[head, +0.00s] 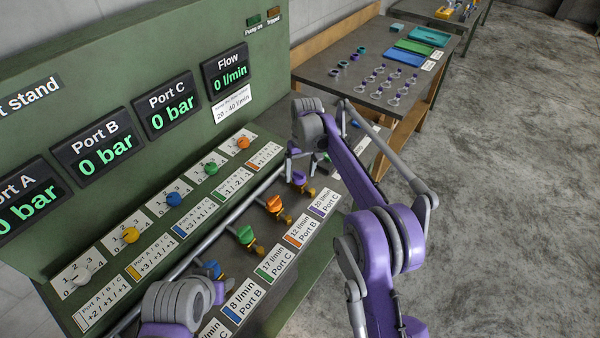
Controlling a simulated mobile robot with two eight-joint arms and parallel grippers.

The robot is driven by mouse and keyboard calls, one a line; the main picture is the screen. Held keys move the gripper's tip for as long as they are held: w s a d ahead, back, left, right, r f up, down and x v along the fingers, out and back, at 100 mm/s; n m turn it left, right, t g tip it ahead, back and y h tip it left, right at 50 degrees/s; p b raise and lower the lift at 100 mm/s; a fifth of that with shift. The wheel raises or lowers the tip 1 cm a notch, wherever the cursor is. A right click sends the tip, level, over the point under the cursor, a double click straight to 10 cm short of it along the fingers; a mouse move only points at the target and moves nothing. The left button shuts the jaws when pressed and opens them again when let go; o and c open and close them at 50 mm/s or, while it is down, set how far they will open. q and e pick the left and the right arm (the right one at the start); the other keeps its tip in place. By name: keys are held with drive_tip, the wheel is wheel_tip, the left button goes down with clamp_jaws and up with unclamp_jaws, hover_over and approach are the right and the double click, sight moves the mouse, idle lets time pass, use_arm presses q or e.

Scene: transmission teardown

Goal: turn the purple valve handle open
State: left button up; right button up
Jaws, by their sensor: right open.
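The purple valve handle (299,178) sits on a brass valve on the pipe of the green test stand, beside a label reading 20 l/min Port C (323,203). My right gripper (298,168) is open just above the handle, with its fingers pointing down at it. I cannot tell whether the fingers touch the handle. The handle is small and partly covered by the gripper, so its exact angle is unclear. Part of my left arm shows at the bottom left, but its gripper is not visible.
Orange (274,203), green (246,234) and blue (212,268) valve handles line the same pipe towards the front. Coloured dials stand behind them. The Port B (94,147), Port C (170,105) and Flow (228,75) displays read 0. A parts table (330,75) stands beyond.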

sight(304, 175)
wheel_tip(304, 175, up, 10)
drive_tip(key=p, duration=0.1)
drive_tip(key=shift+d+r, duration=0.2)
drive_tip(key=shift+d, duration=0.15)
drive_tip(key=shift+w, duration=0.1)
drive_tip(key=s+d+r+m+t, duration=0.1)
drive_tip(key=s+d+r+t, duration=0.15)
drive_tip(key=s+d, duration=0.4)
drive_tip(key=s+d+r+m+t, duration=0.1)
drive_tip(key=s+d+r, duration=0.3)
drive_tip(key=s, duration=0.5)
drive_tip(key=s+d+f+t, duration=0.1)
drive_tip(key=s+d+f, duration=0.1)
drive_tip(key=s, duration=0.4)
drive_tip(key=s+d+f+m, duration=0.1)
drive_tip(key=s+d+f, duration=0.1)
drive_tip(key=s+f, duration=0.3)
drive_tip(key=s+d+f+m+t, duration=0.1)
drive_tip(key=s+f, duration=0.3)
drive_tip(key=s, duration=0.5)
drive_tip(key=shift+d+t+h, duration=0.35)
drive_tip(key=shift+d+h, duration=0.05)
drive_tip(key=shift+d, duration=0.1)
